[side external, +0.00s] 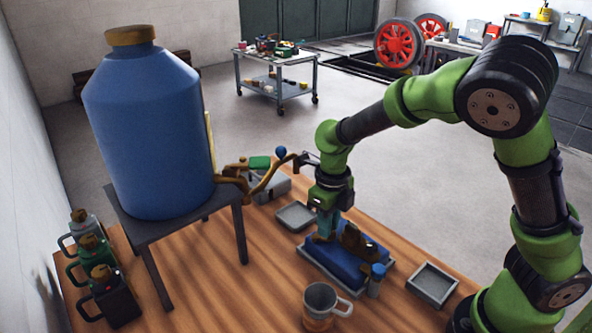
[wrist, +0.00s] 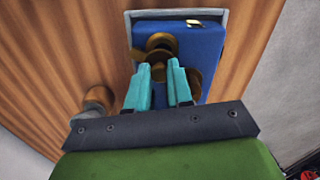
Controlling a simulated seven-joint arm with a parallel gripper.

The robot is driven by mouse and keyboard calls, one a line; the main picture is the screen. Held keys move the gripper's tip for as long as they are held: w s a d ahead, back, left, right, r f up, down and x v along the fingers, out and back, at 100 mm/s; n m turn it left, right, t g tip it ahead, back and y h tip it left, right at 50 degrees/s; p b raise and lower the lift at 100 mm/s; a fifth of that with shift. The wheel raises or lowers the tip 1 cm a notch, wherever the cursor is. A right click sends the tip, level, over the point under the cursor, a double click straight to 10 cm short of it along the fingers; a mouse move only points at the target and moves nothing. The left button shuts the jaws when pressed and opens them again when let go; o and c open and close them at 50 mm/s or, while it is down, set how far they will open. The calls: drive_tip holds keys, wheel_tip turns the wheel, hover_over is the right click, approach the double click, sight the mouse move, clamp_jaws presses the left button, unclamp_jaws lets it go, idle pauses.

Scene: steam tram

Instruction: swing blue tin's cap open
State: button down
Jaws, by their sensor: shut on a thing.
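The blue tin (side external: 335,262) lies on the wooden bench under my gripper, in a shallow grey holder. It also shows in the wrist view (wrist: 206,55), with brass fittings on its upper face. My gripper (side external: 326,232) points down, its teal fingers shut on the brass cap (wrist: 187,64), which shows between and beside the fingertips (wrist: 164,80). Another round brass part (wrist: 160,41) sits just beyond the fingers. The fingers hide part of the cap, and I cannot tell how far it is swung.
A grey mug (side external: 320,302) stands in front of the tin, and a small blue-topped bottle (side external: 376,279) close to its right. Grey trays (side external: 433,284) (side external: 296,217) lie either side. A large blue tank (side external: 150,130) stands on a dark stand at left, beside several small cans (side external: 108,292).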

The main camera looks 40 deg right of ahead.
sight(324, 250)
drive_tip(key=m, duration=0.3)
drive_tip(key=s+m, duration=0.1)
drive_tip(key=shift+a+m, duration=0.3)
drive_tip(key=shift+a, duration=0.1)
drive_tip(key=m, duration=0.1)
drive_tip(key=a+m, duration=0.1)
drive_tip(key=m, duration=0.1)
drive_tip(key=shift+s+m, duration=0.2)
drive_tip(key=shift+m, duration=0.1)
drive_tip(key=m, duration=0.2)
drive_tip(key=a+m, duration=0.1)
drive_tip(key=m, duration=0.1)
drive_tip(key=shift+s, duration=0.1)
drive_tip(key=shift+a+m, duration=0.25)
drive_tip(key=shift+m, duration=0.75)
drive_tip(key=shift+a+m, duration=0.25)
drive_tip(key=shift+m, duration=0.75)
drive_tip(key=c, duration=1)
unclamp_jaws()
wheel_tip(324, 250, up, 17)
